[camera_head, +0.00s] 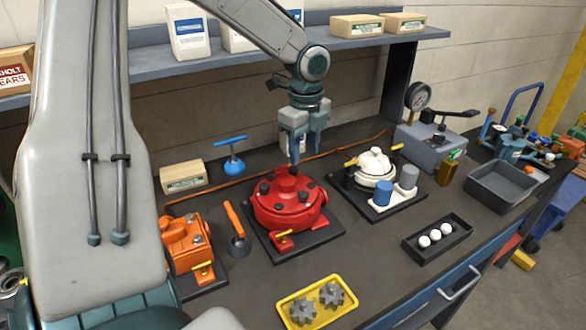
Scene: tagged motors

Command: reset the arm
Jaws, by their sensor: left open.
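My left arm comes in from the left and bends down over the bench. Its gripper (301,148) points downward, open and empty, above the back of the red motor (285,203). An orange motor (187,241) with a yellow tag stands to the left. A white motor (374,168) on a dark plate stands to the right, with a blue cylinder (383,193) beside it. My right gripper is not in view.
A yellow tray (291,322) with grey gears lies at the front. A black tray (447,252) holds white balls. A grey bin (502,187) and a gauge unit (436,145) stand right. An orange-handled tool (234,220) stands near the red motor. A shelf (232,58) runs behind.

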